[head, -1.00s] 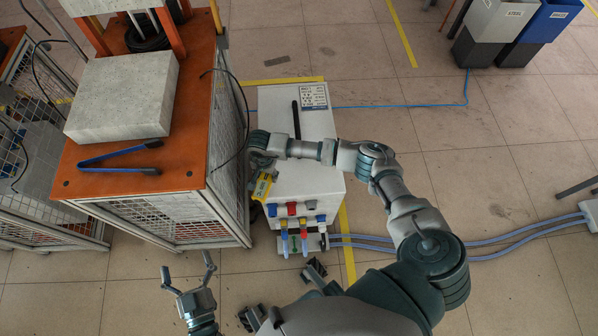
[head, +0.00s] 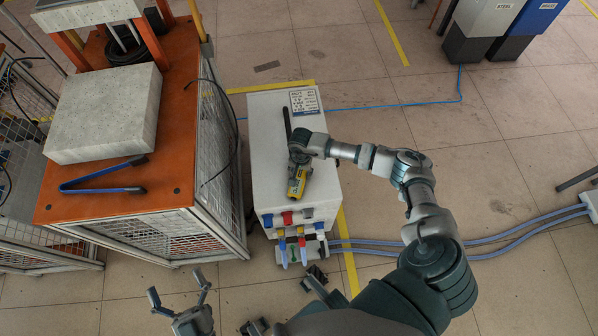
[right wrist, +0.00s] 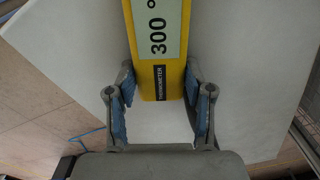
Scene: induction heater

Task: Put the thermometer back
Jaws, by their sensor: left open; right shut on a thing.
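The yellow thermometer (head: 297,182) is over the top of the white cabinet (head: 265,150) in the head view. In the right wrist view the thermometer (right wrist: 160,82) shows a display reading 300 and a black label. My right gripper (head: 300,157) is shut on it; its blue-padded fingers (right wrist: 160,92) sit on both sides of the thermometer's labelled end. I cannot tell whether the thermometer touches the cabinet top. My left gripper (head: 178,287) is open and empty above the floor at the bottom left.
A black rod (head: 287,122) and a printed label (head: 304,100) are on the cabinet top. Coloured connectors (head: 287,218) line its front. An orange table (head: 120,205) with a grey block (head: 105,112) and blue tongs (head: 100,178) stands left. Bins (head: 490,25) stand far right.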

